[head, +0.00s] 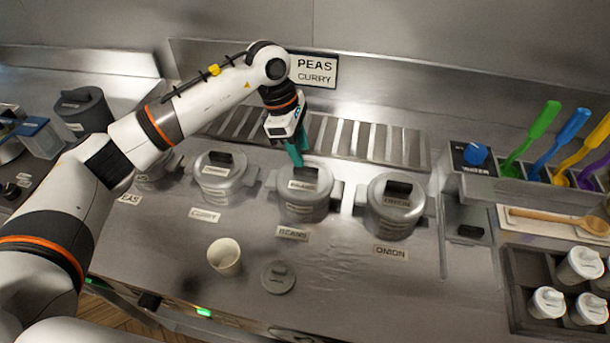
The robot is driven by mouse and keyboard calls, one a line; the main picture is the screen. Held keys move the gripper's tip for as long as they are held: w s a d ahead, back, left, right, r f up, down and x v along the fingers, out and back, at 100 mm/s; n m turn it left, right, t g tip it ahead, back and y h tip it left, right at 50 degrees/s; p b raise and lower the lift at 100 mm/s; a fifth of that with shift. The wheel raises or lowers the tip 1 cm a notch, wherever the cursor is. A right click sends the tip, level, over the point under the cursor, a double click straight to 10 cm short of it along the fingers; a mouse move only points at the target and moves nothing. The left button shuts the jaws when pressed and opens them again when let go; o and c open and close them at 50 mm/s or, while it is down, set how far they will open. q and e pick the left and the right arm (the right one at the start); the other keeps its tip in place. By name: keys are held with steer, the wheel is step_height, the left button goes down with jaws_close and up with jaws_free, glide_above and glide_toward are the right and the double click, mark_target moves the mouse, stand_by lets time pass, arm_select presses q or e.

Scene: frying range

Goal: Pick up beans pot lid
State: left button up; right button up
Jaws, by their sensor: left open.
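The beans pot (307,209) is a grey pot with side handles, standing behind its BEANS label (292,233). Its grey lid (305,186) with a dark handle on top sits on the pot. My left gripper (297,158) comes in from the left with teal fingers pointing down. It is open and empty, just above and behind the lid handle. In this view I cannot tell exactly how far the fingertips are from the handle. My right gripper is not in view.
The curry pot (217,184) stands to the left and the onion pot (395,215) close to the right, both lidded. A white cup (224,256) and a small loose grey lid (278,277) are in front. A slotted grate (350,138) runs behind. Coloured utensils (545,135) stand at right.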

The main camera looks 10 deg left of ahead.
mark_target(305, 168)
arm_select(q)
steer(key=p+x, duration=0.2)
steer(key=x, duration=0.2)
steer(key=shift+s+f, duration=0.1)
steer(key=shift+f, duration=0.5)
steer(key=shift+c, duration=0.5)
jaws_close()
